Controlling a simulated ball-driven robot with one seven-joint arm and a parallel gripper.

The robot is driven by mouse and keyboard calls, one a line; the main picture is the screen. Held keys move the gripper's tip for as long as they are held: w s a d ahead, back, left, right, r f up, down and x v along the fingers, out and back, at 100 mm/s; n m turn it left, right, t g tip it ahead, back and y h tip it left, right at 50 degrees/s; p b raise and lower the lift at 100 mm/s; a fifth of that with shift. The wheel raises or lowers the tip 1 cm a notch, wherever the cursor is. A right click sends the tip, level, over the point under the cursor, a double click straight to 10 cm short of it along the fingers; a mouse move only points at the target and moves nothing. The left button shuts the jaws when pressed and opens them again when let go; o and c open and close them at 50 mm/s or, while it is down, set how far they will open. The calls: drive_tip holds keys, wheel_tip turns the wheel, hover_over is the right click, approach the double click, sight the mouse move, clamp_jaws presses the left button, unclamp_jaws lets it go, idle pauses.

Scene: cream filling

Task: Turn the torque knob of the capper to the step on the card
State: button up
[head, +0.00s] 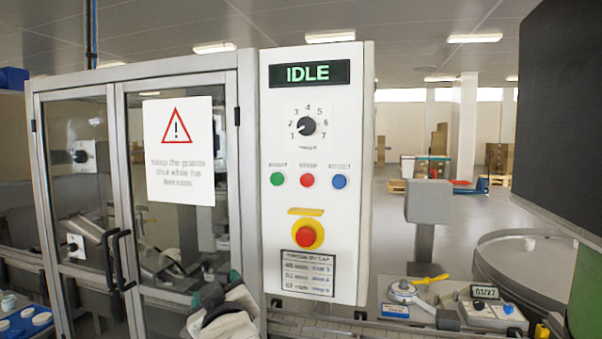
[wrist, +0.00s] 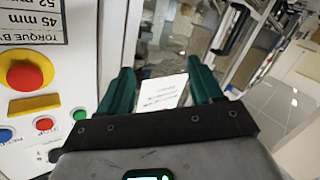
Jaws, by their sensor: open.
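The torque knob (head: 306,126) is a black dial high on the white capper panel (head: 345,200), on a scale marked 1 to 7. Its pale pointer mark seems to face lower left, near 1. The card (head: 307,273) is a dark-framed table low on the panel; its step figures are too small to read surely. In the wrist view the card (wrist: 33,22) is upside down and cut off, with 45 mm and 52 mm rows. My gripper (head: 220,287) is low, left of the card and well below the knob. Its green fingers (wrist: 163,82) are apart and empty.
The panel display (head: 310,73) reads IDLE. Green (head: 277,180), red (head: 307,180) and blue (head: 340,181) buttons sit below the knob, above a red emergency stop (head: 306,235). Glass guard doors (head: 180,240) with handles stand to the left. Space before the knob looks clear.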

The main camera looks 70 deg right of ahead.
drive_tip(key=s+d+r+m+h, duration=0.2)
drive_tip(key=s+r+m+h, duration=0.15)
drive_tip(key=r, duration=0.75)
drive_tip(key=m+g+h, duration=0.6)
drive_tip(key=g, duration=0.1)
approach(305, 130)
drive_tip(key=shift+n, duration=0.25)
drive_tip(key=p+x, duration=0.1)
drive_tip(key=x, duration=0.2)
drive_tip(key=p+x, duration=0.2)
drive_tip(key=x, duration=0.2)
drive_tip(key=shift+d+r, duration=0.15)
drive_tip(key=shift+r, duration=0.15)
drive_tip(key=shift+d+r+p, duration=0.1)
drive_tip(key=shift+d+p, duration=0.25)
drive_tip(key=shift+d, duration=0.1)
drive_tip(key=c, duration=1.1)
drive_tip(key=shift+o, duration=0.2)
drive_tip(key=shift+w+g+b, duration=0.1)
drive_tip(key=shift+g+b, duration=0.3)
drive_tip(key=shift+b, duration=0.3)
